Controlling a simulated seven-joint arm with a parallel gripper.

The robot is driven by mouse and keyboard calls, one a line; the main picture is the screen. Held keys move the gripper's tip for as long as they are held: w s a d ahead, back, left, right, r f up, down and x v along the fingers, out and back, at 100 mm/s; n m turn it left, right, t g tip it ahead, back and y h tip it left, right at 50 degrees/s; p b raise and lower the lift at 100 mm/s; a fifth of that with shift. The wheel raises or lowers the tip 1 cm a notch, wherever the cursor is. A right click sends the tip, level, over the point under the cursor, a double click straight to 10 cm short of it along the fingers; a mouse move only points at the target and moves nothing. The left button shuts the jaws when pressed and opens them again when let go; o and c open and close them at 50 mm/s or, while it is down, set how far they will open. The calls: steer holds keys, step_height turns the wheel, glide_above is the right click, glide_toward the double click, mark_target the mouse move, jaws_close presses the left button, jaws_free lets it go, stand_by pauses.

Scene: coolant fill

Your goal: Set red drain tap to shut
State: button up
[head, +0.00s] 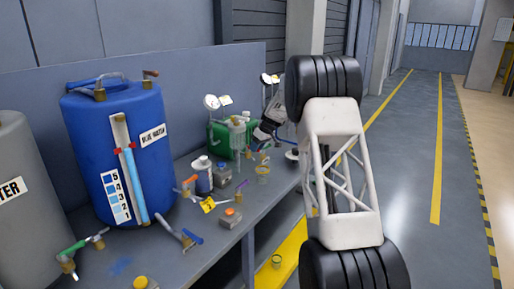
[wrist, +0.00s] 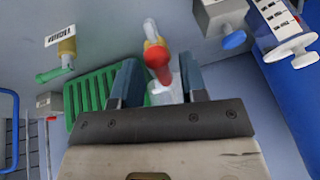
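In the wrist view the red tap handle (wrist: 158,62) points towards the camera, on a white and yellow body (wrist: 151,32). It shows in the gap between the two blue-grey fingers of my gripper (wrist: 159,62). The fingers are apart, with space on both sides of the handle, and no contact is visible. A pale translucent piece (wrist: 168,92) shows below the handle. In the head view my gripper (head: 263,136) is over the far end of the bench, partly hidden by my arm. I cannot clearly pick out the red tap there.
A green ribbed object (wrist: 92,95) and a green-handled tap (wrist: 62,50) lie left of the gripper; a blue knob (wrist: 233,40) is to its right. The bench (head: 225,240) holds a blue drum (head: 120,150), bottles and other taps. The aisle right of it is clear.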

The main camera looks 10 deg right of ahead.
jaws_close()
steer(key=shift+s+m, duration=0.1)
steer(key=shift+m, duration=0.2)
steer(key=shift+s+a+m+t+h, duration=0.1)
steer(key=shift+a+m+t+h, duration=0.75)
steer(key=shift+m, duration=2)
steer(key=shift+s+a+m+t+h, duration=0.15)
steer(key=shift+a+m+h, duration=1.25)
steer(key=shift+m, duration=1.5)
steer(key=shift+w+a+m+t+h, duration=0.1)
steer(key=shift+a+m+t+h, duration=0.7)
steer(key=shift+m, duration=2.05)
steer(key=shift+a+g, duration=0.4)
steer(key=shift+a, duration=0.2)
steer(key=shift+o, duration=0.8)
jaws_free()
